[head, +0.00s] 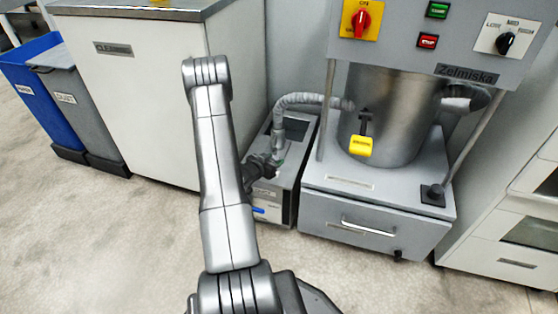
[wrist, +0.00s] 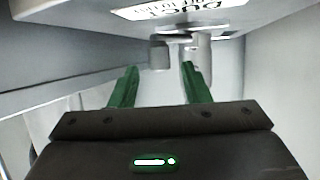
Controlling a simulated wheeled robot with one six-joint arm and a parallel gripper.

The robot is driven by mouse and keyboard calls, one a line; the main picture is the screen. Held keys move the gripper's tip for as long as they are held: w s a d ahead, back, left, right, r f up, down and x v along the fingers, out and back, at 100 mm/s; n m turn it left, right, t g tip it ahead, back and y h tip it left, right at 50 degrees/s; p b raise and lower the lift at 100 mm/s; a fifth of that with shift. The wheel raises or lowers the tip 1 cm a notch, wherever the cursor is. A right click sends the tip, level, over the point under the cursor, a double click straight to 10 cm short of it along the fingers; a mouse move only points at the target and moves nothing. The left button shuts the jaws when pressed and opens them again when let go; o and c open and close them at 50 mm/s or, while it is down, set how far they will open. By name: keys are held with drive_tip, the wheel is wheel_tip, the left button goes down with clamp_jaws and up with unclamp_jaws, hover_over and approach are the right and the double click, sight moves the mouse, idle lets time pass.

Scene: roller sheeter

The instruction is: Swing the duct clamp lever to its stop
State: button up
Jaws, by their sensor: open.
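In the head view my gripper (head: 281,164) is beside the small grey box unit (head: 285,188), below the grey corrugated duct (head: 312,99). A grey knob-like end (wrist: 159,55), apparently the clamp lever, appears ahead in the gap between the fingertips. A label reading "DUCT" (wrist: 185,8) is above it. I cannot tell whether the fingers touch the lever.
A white cabinet (head: 150,85) stands close to the left of the box unit. The sheeter (head: 375,205), with a yellow-handled lever (head: 361,146), stands close to the right. Blue (head: 40,85) and grey (head: 82,105) bins are at far left. The front floor is clear.

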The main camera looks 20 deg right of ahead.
sight(276, 158)
drive_tip(key=shift+b+x, duration=0.45)
drive_tip(key=shift+x, duration=1.9)
clamp_jaws()
